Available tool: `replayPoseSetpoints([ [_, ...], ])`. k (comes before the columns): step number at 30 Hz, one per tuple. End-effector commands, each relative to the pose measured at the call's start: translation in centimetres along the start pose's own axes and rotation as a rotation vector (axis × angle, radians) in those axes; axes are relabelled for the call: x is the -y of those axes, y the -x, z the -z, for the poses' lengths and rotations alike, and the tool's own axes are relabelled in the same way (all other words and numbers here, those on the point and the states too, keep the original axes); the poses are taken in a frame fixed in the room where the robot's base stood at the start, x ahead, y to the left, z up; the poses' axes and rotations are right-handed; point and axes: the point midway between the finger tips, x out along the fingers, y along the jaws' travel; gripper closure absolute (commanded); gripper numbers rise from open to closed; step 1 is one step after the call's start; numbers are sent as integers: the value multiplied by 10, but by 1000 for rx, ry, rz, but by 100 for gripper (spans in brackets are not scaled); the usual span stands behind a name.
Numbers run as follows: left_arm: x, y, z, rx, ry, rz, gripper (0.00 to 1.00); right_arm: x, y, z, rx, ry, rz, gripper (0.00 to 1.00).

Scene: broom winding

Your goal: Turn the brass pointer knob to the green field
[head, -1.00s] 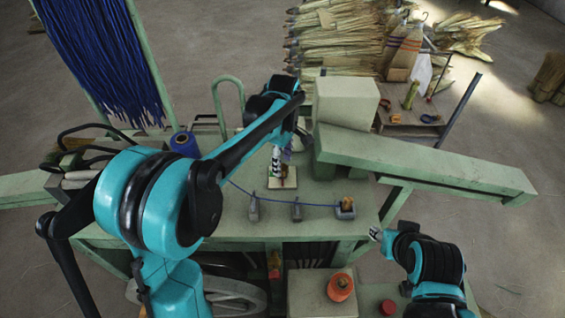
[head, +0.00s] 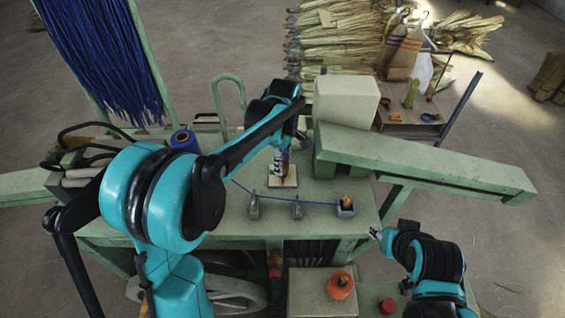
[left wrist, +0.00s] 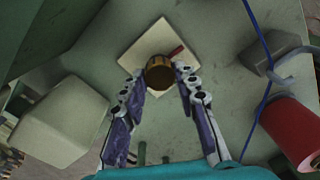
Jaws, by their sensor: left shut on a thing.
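The brass knob (left wrist: 160,74) is a round golden-brown piece on a pale square plate (left wrist: 134,54) in the left wrist view. My left gripper (left wrist: 160,82) is shut on the knob, one finger on each side of it. A small dark red mark (left wrist: 178,50) shows on the plate beside the knob. No green field can be made out; the fingers and knob cover part of the plate. In the head view the plate (head: 291,182) lies on the bench under my left gripper (head: 281,165). My right gripper (head: 375,233) is off the bench's right front; its jaws are too small to read.
A beige block (head: 345,101) and green beam (head: 430,165) stand right of the gripper. A red spool (left wrist: 292,132) shows in the wrist view.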

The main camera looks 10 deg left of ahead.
Motion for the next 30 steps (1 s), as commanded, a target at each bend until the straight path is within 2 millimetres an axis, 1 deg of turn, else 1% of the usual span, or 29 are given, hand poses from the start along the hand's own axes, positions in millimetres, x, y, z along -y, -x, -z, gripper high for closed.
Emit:
replayPoseSetpoints([
  [8,0,-1,0,-4,-154,-1,99,0,-7,-5,0,0,0,60],
  [30,-1,0,-1,-20,-847,-1,99,0,-27,-20,0,0,0,60],
])
